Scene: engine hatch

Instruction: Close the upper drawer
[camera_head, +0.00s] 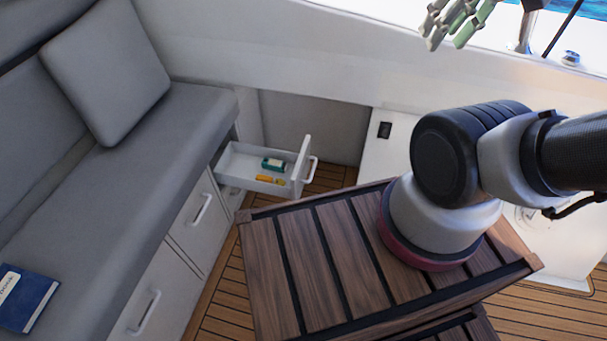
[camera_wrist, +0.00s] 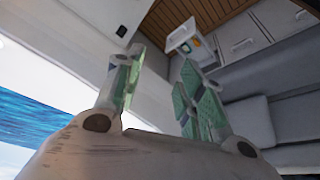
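The upper drawer (camera_head: 238,160) is white and stands pulled out from the end of the bench, with its front panel (camera_head: 301,158) and handle on the right. A green-and-white item (camera_head: 274,165) and a yellow item (camera_head: 266,179) lie inside it. In the wrist view the open drawer (camera_wrist: 181,36) shows small at the top centre. My gripper (camera_head: 458,20) is at the top of the head view, well apart from the drawer. In the wrist view its two green-padded fingers (camera_wrist: 158,98) are spread, with nothing between them.
The grey bench (camera_head: 165,140) bears a cushion (camera_head: 106,70) and a blue book (camera_head: 25,300). Closed cabinet fronts with handles (camera_head: 201,209) are below the seat. A slatted wooden table (camera_head: 322,255) stands in front of the drawer, with wooden floor (camera_head: 328,178) between.

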